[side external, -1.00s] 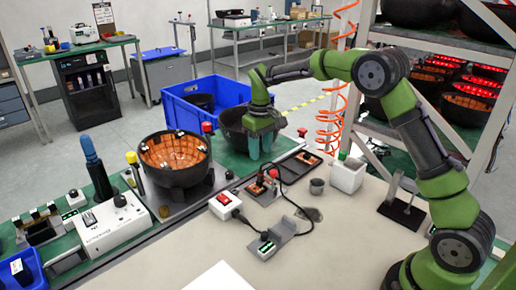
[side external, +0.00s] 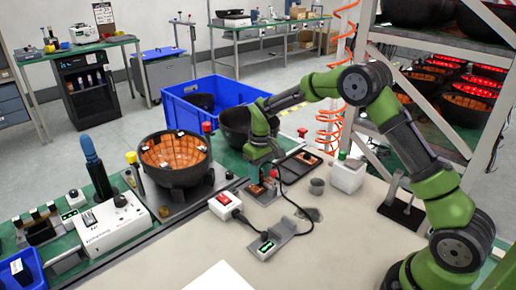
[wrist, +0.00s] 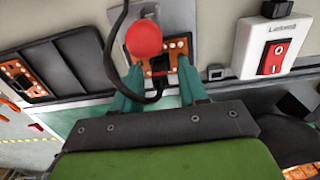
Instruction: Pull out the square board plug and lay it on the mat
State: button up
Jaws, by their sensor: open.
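My gripper (side external: 262,155) points down over the grey plate with an orange board (side external: 268,188) near the bench's middle. In the wrist view its two teal fingers (wrist: 160,85) are apart, and the orange board (wrist: 178,45) shows between and beyond them. A dark plug body (wrist: 159,66) sits on that board between the fingers; a black cable loops past it. A red round knob (wrist: 143,40) stands above the board and hides part of it. I cannot tell whether the fingers touch the plug. A green mat surface (wrist: 88,112) shows beside the board.
A second orange board (side external: 305,160) lies behind. An orange-lined bowl (side external: 175,155) is left. The beige front surface is mostly clear.

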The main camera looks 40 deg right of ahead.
dwell(0.8)
grip_shut()
jog(key=shift+r, duration=0.1)
jog(key=shift+r, duration=2.9)
